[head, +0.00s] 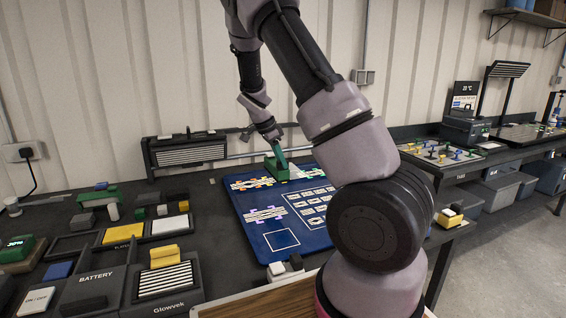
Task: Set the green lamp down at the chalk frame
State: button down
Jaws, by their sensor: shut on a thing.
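The green lamp (278,167) is over the back part of the blue mat (257,228). My gripper (274,144) is above it and shut on it, with the fingers partly hidden by the wrist and the lamp. I cannot tell whether the lamp's base touches the mat. The chalk frame (281,239) is a white square outline at the front of the mat. It is empty and lies toward the camera from the lamp.
Printed strips and small white cards (314,205) cover other parts of the mat. My arm hides its right side. Blocks, yellow and white pads and a battery box (95,291) crowd the bench on the left. A slatted dark unit (187,152) stands behind.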

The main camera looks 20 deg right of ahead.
jog(key=shift+f, duration=5.35)
jog(key=shift+f, duration=0.4)
jog(key=c, duration=0.5)
grip_release()
jog(key=v, duration=1.1)
jog(key=s+a+r+n+t+y, duration=0.1)
jog(key=s+r+n+t+y, duration=0.15)
jog(key=s+r, duration=0.6)
jog(key=s+a+r+n+t+y, duration=0.1)
jog(key=s+r+n+y, duration=0.3)
jog(key=r, duration=0.7)
jog(key=s+a+r+n+t, duration=0.1)
jog(key=s+r+n, duration=0.1)
jog(key=s, duration=0.3)
jog(key=s+a+r+n+t, duration=0.1)
jog(key=s+r+n, duration=0.2)
jog(key=s, duration=0.2)
jog(key=s+a+r+n+t, duration=0.1)
jog(key=s+r+n, duration=0.1)
jog(key=s, duration=0.4)
jog(key=shift+s+a+r+n+t, duration=0.1)
jog(key=shift+r+n+t, duration=0.15)
jog(key=shift+r+t, duration=0.1)
